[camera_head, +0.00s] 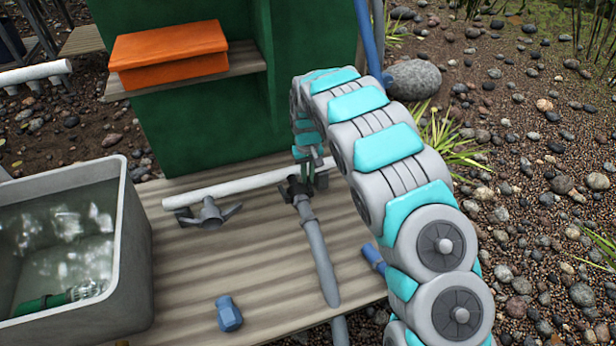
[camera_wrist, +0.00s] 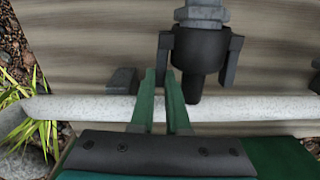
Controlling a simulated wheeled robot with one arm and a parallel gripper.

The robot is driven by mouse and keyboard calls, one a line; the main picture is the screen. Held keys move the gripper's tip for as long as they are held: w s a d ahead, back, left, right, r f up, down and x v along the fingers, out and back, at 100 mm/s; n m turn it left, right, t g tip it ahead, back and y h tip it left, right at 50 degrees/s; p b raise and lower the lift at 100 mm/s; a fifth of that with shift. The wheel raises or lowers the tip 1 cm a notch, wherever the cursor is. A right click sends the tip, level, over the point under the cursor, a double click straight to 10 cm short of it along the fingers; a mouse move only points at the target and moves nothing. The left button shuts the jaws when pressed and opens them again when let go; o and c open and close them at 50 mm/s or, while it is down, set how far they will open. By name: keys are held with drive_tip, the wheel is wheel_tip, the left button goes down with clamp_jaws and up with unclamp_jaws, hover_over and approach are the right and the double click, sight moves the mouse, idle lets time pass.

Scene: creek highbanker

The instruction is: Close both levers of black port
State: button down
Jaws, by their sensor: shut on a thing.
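The black port (camera_head: 296,187) sits on the white pipe, with a grey hose (camera_head: 318,250) joined to its front. In the wrist view the black port (camera_wrist: 200,55) has one lever on each side. The right lever (camera_wrist: 232,62) points back toward the pipe, close beside the body. The left lever (camera_wrist: 164,55) also runs back along the body, its end between my green fingertips. My gripper (camera_wrist: 161,95) is shut on this left lever, above the pipe. In the head view my gripper (camera_head: 311,178) is small and partly hidden by my arm.
The white pipe (camera_head: 245,186) runs along the wooden deck (camera_head: 260,250). A grey port (camera_head: 208,213) with spread levers is left of the black port. A blue fitting (camera_head: 229,313), a water tub (camera_head: 137,250) and a green panel (camera_head: 205,130) with an orange block (camera_head: 168,53) stand around.

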drive_tip(key=c, duration=0.9)
unclamp_jaws()
